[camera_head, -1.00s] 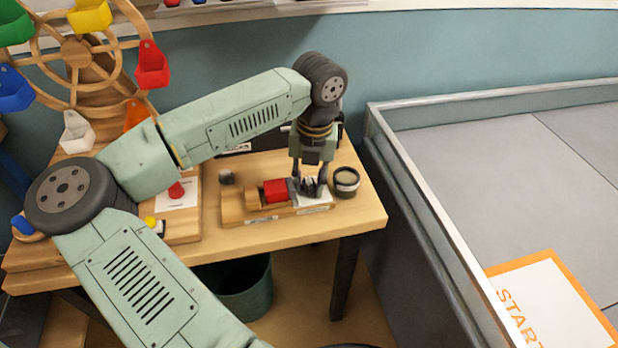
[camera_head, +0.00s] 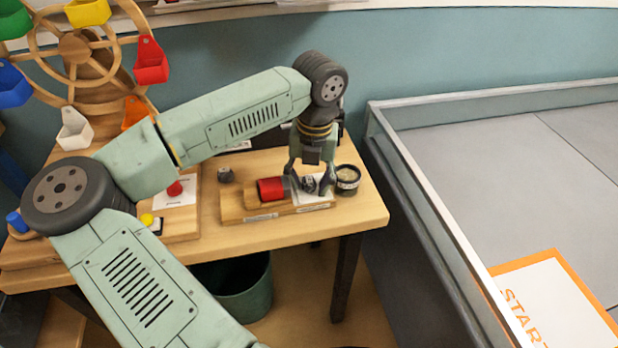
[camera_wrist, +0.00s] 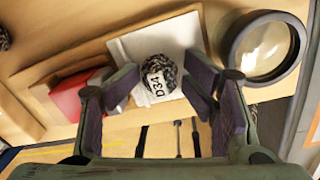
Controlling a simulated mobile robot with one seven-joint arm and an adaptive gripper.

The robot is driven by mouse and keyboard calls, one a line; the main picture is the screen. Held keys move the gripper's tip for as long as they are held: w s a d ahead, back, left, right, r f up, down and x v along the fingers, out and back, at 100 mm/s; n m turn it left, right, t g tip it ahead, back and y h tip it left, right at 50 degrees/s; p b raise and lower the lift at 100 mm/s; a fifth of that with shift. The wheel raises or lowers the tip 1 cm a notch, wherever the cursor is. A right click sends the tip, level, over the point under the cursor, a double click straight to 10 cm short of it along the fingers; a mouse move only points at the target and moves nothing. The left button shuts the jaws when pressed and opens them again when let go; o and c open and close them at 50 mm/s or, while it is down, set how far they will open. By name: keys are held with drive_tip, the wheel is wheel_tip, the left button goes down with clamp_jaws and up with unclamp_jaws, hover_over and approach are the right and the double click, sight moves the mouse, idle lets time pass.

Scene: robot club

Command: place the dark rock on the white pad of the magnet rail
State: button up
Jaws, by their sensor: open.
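The dark rock (camera_wrist: 157,76), speckled and marked with a white label, rests on the white pad (camera_wrist: 140,42) of the wooden magnet rail. In the head view the rock (camera_head: 309,184) sits between my gripper's fingers, on the pad (camera_head: 318,196). My gripper (camera_wrist: 160,92) is open, one finger on either side of the rock with a gap to each. A red block (camera_wrist: 80,97) lies on the rail to the left of the pad; it also shows in the head view (camera_head: 271,189).
A round black-rimmed magnifier (camera_head: 347,179) stands close to the right of my gripper. Another dark rock (camera_head: 226,175) lies on the table behind the rail. A wooden wheel with coloured buckets (camera_head: 75,48) stands at the left. A grey-walled arena (camera_head: 440,220) borders the table's right.

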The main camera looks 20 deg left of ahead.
sight(313, 179)
drive_tip(key=shift+s+f, duration=0.15)
drive_tip(key=shift+f, duration=0.1)
drive_tip(key=shift+r+p, duration=0.85)
drive_tip(key=shift+r, duration=0.05)
wheel_tip(313, 179, up, 12)
drive_tip(key=b, duration=0.2)
drive_tip(key=shift+w+d+f+b, duration=0.15)
drive_tip(key=shift+w+d+b, duration=0.1)
drive_tip(key=shift+d+b, duration=0.1)
idle(0.8)
idle(0.3)
